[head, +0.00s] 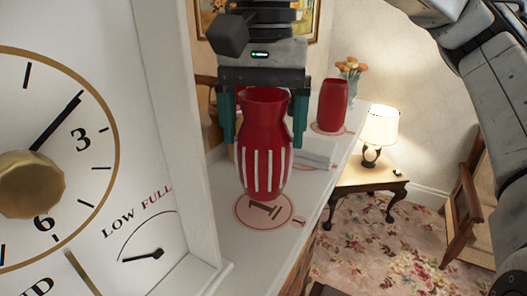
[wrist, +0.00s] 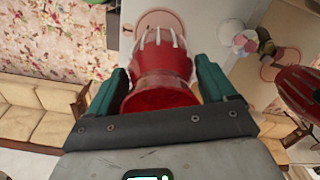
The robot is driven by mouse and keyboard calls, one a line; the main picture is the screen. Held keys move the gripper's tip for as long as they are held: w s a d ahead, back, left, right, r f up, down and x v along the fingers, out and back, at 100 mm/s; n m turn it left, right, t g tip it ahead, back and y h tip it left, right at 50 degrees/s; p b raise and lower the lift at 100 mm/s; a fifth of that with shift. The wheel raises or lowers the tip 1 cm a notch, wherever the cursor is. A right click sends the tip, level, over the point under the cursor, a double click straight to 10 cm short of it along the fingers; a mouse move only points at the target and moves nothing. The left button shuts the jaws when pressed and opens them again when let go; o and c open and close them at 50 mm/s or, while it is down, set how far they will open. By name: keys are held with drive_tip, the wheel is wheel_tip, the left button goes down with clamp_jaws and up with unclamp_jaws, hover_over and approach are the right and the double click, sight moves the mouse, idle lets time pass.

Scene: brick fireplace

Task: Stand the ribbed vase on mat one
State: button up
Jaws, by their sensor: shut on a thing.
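The ribbed vase (head: 264,150) is red with white vertical stripes and stands upright between the teal fingers of my gripper (head: 264,125). My gripper is shut on its upper part, and the wrist view also shows the vase (wrist: 160,70) between the fingers. Mat one (head: 250,215) is a pinkish disc marked "1" on the white shelf. The vase's base appears over the back part of the mat; I cannot tell whether it touches. In the wrist view, the mat (wrist: 160,16) shows around the vase's far end.
A plain red vase (head: 332,103) stands on another pink mat farther back, with flowers (head: 352,68) behind it. A white block (head: 316,152) lies on the shelf behind the ribbed vase. A large clock (head: 60,130) stands close at left. The shelf's edge drops off at right.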

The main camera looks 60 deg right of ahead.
sight(264, 146)
drive_tip(key=shift+f+b, duration=1.15)
drive_tip(key=shift+f, duration=0.3)
drive_tip(key=shift+f, duration=0.15)
drive_tip(key=o, duration=1.2)
wheel_tip(264, 146, up, 12)
drive_tip(key=shift+r+b, duration=0.2)
drive_tip(key=shift+b, duration=0.25)
